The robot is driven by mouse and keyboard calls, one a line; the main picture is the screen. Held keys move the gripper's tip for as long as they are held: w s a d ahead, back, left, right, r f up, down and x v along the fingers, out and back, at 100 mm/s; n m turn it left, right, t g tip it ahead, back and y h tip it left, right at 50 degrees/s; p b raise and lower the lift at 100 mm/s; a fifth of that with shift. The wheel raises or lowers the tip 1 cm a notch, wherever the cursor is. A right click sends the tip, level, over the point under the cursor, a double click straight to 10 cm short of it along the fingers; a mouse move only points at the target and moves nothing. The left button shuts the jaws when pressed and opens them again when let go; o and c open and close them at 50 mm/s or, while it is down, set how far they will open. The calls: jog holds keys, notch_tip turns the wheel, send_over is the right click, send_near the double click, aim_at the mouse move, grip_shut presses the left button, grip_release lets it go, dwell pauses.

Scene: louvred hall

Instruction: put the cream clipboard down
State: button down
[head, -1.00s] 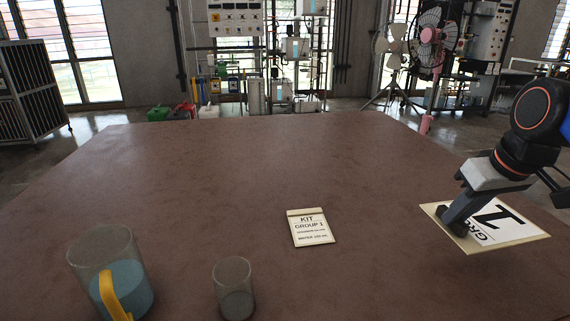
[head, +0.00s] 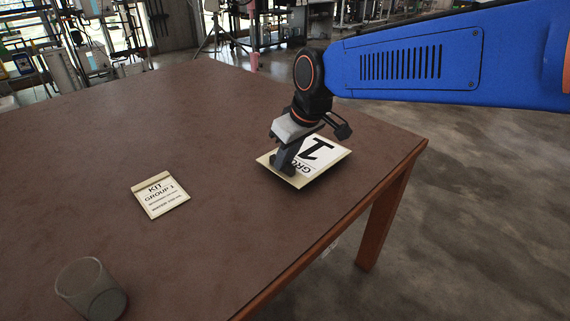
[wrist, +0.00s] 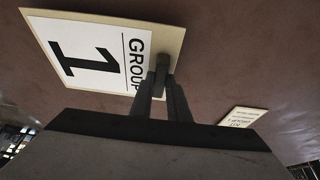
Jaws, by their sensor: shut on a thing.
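The cream clipboard (head: 327,157) carries a white sheet with a large "1" and the word "GROUP". My gripper (head: 284,168) is shut on its near left edge in the head view. In the wrist view, the gripper (wrist: 160,82) pinches the edge beside the printed word, and the clipboard (wrist: 170,22) extends up and left. The clipboard is roughly level, over the right part of the brown table (head: 120,125). I cannot tell whether it touches the tabletop or hangs just above it. The fingers hide a small part of its edge.
A small cream kit card (head: 160,196) lies left of the clipboard, and also shows in the wrist view (wrist: 243,117). A clear glass beaker (head: 91,289) stands at the lower left. The table's right edge (head: 365,189) is close to the clipboard. Bare tabletop lies behind the card.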

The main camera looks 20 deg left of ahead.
jog(key=shift+f, duration=1)
jog(key=shift+f, duration=0.1)
jog(key=c, duration=1.7)
grip_release()
jog(key=v, duration=1.2)
